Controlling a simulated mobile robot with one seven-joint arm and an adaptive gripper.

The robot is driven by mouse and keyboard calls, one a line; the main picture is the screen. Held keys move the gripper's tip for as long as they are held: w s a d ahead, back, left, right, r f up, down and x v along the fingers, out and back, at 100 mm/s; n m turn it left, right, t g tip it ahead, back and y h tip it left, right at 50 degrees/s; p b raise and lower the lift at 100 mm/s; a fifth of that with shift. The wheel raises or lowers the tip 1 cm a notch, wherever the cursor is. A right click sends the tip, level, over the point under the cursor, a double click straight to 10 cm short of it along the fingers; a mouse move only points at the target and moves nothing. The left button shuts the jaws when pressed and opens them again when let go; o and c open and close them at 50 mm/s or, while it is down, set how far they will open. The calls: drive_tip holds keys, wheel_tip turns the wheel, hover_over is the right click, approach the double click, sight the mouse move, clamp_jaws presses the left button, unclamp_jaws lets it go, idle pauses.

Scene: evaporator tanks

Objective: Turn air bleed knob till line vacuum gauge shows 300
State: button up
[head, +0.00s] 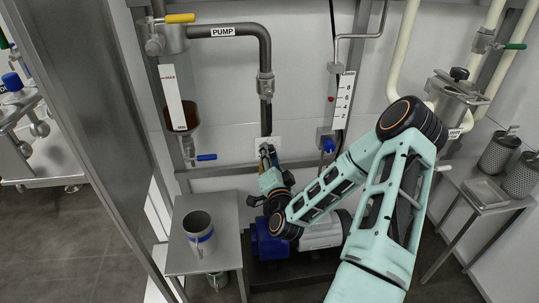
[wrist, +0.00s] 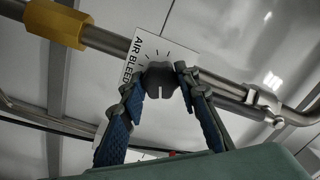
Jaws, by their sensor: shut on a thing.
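The air bleed knob (wrist: 160,76) is a dark grey knob with a slot, in front of a white plate (wrist: 147,45) marked AIR BLEED with radial tick marks. My gripper (wrist: 159,82) has its two blue-padded fingers on either side of the knob and is shut on it. In the head view my gripper (head: 266,153) reaches the back wall below the PUMP pipe, at a small white plate (head: 276,141); the knob is hidden there.
A PUMP pipe (head: 236,32) with a yellow-handled valve (head: 180,18) runs above. A steel table (head: 190,262) holding a steel cup (head: 199,229) stands left, and a blue-grey pump (head: 318,232) below.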

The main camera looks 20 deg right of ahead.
drive_tip(key=o, duration=1.2)
drive_tip(key=shift+c, duration=0.2)
drive_tip(key=v, duration=0.7)
drive_tip(key=shift+s, duration=0.3)
drive_tip(key=shift+r, duration=0.1)
